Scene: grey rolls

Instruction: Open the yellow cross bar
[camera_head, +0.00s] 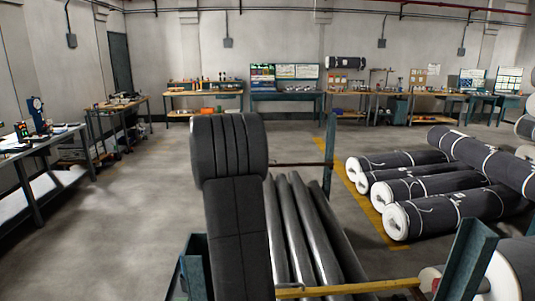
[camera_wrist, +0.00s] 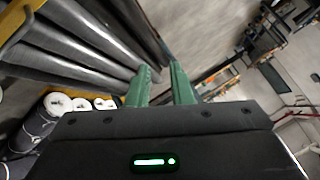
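The yellow cross bar (camera_head: 350,288) runs across the near end of a rack of grey rolls (camera_head: 300,230), at the bottom of the head view. Its left part is hidden behind my arm. In the wrist view a yellow bar (camera_wrist: 18,32) shows at the upper left corner, in front of the ends of long grey rolls (camera_wrist: 80,45). My gripper (camera_wrist: 160,84) has green fingers that stand apart with nothing between them. The bar lies well to the left of the fingers there, not touching them. In the head view my gripper is hidden behind my arm.
Teal posts (camera_head: 463,262) stand at the rack's corners. Dark wrapped rolls with white ends (camera_head: 396,221) lie stacked at the right beyond a yellow floor line (camera_head: 370,215). Workbenches (camera_head: 205,92) line the back wall and left side. The floor at left centre is clear.

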